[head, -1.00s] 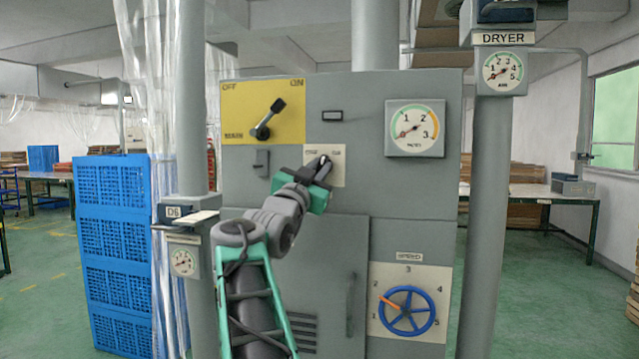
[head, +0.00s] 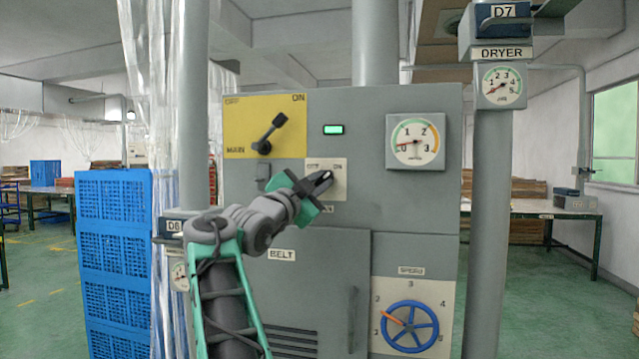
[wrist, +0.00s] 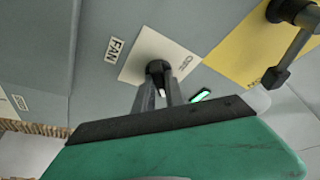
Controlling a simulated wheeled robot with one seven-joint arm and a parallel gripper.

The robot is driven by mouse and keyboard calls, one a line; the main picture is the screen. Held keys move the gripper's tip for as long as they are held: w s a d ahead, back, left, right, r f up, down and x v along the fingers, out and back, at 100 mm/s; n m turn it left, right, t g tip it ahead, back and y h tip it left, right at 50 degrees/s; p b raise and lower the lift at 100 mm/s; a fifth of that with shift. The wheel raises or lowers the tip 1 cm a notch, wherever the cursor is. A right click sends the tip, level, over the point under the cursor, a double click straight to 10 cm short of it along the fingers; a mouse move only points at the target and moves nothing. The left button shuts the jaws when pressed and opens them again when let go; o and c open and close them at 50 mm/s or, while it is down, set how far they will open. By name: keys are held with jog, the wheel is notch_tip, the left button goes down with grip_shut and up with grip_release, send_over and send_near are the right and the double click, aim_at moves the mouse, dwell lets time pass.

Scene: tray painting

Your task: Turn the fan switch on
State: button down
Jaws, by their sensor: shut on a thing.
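The fan switch is a small dark knob on a pale plate (head: 340,187) with OFF and ON printed along its top, on the grey machine front. My gripper (head: 321,183) is at the plate with its jaws shut on the knob. In the wrist view the knob (wrist: 157,68) sits between the two dark fingers, next to the FAN label (wrist: 114,49). The knob's white-marked end points up and right, toward ON, in the head view. My green gripper body hides part of the plate. The lamp (head: 333,129) above the plate is lit green.
The main lever (head: 272,130) on the yellow panel (head: 238,110) leans toward ON. A dial gauge (head: 414,142) is at right, with a blue handwheel (head: 410,327) low right. Blue crates (head: 115,250) stand left, and a grey post (head: 486,220) stands right.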

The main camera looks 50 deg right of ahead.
jog(key=shift+r, duration=0.1)
jog(key=c, duration=1.4)
grip_release()
jog(key=w+b+v, duration=0.1)
jog(key=v, duration=0.6)
jog(key=shift+s+a+f, duration=0.25)
jog(key=shift+s+a, duration=0.1)
jog(key=shift+s, duration=0.2)
